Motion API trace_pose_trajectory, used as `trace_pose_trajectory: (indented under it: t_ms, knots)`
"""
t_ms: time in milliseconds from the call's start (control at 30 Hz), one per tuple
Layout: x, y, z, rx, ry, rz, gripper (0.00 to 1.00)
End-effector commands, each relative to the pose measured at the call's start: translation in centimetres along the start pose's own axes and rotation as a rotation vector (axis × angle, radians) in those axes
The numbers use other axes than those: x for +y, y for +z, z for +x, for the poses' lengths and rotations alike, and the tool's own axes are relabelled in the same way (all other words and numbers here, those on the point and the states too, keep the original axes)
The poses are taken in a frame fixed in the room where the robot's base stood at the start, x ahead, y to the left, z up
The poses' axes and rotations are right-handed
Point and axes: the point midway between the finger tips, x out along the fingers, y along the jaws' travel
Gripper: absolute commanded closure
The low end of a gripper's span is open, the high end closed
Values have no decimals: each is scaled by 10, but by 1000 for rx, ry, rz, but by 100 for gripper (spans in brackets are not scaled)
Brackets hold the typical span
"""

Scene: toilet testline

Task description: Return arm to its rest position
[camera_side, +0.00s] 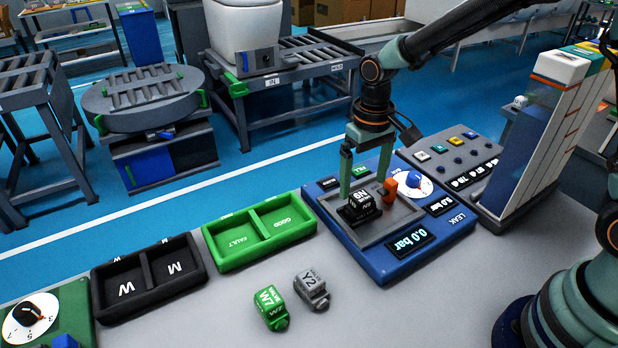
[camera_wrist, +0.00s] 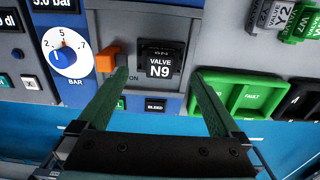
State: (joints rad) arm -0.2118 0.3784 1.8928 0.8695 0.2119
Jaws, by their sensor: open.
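My gripper (camera_side: 362,168) is open above the blue leak test station (camera_side: 387,262), its fingers pointing down. In the wrist view my gripper (camera_wrist: 165,90) shows its two green fingers spread wide, with nothing between them held. A black valve marked N9 (camera_side: 358,207) sits on the grey plate of the station; it also shows in the wrist view (camera_wrist: 160,62) between and beyond the fingertips. An orange lever (camera_side: 390,187) stands beside the valve, and it shows left of the valve in the wrist view (camera_wrist: 108,56).
A green tray (camera_side: 260,233) marked FAULT and GOOD and a black tray (camera_side: 150,277) marked W and M stand left of the station. A green valve W7 (camera_side: 271,308) and a grey valve Y2 (camera_side: 311,290) lie in front. Tall white binders (camera_side: 545,130) stand at right.

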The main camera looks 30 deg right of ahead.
Motion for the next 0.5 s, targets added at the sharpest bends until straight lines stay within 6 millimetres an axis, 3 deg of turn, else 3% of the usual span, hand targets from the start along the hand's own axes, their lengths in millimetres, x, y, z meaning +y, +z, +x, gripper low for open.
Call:
trace_pose_trajectory:
  t_ms: [200,500]
  knots:
    - [0,-1,-43,5,-1,-1,0]
    - [2,1,-70,10,-2,0,0]
